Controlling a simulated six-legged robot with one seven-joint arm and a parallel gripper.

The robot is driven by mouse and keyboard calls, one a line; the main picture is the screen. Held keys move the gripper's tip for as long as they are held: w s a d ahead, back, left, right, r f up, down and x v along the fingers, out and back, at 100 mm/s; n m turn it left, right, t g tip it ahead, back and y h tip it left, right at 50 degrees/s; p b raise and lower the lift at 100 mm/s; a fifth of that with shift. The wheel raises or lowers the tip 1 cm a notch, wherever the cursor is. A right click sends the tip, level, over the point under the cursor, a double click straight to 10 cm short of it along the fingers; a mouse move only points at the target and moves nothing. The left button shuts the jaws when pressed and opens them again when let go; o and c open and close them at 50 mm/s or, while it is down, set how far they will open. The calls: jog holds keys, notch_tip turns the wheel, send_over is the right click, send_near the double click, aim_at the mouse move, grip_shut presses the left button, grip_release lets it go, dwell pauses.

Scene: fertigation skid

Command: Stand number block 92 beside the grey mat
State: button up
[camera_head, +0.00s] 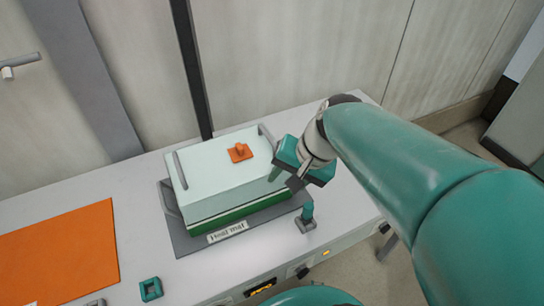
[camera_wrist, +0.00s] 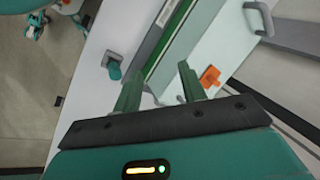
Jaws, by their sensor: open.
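The grey mat (camera_head: 178,232) lies on the bench under a pale box with a green lower band (camera_head: 228,165). A white label with dark lettering (camera_head: 228,231) is at its front edge. I cannot read the number 92 on anything, so I cannot tell which thing is the block. My gripper (camera_head: 285,178) is over the right end of the box, fingers pointing down. In the wrist view its two fingers (camera_wrist: 160,76) are apart with nothing held between them. A small teal piece on a grey base (camera_head: 306,218) stands at the mat's right front corner; it also shows in the wrist view (camera_wrist: 113,66).
An orange sheet (camera_head: 60,255) covers the bench's left part. A teal square piece (camera_head: 151,289) is near the front edge. An orange knob (camera_head: 240,153) sits on the box top, between grey handles. A dark post (camera_head: 192,70) rises behind.

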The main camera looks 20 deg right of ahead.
jog(key=s+a+r+n+t+h, duration=0.2)
jog(key=s+r+n+h, duration=0.1)
jog(key=r+n, duration=0.2)
jog(key=shift+s+a+n, duration=0.25)
jog(key=shift+s+n, duration=0.15)
jog(key=shift+n, duration=0.7)
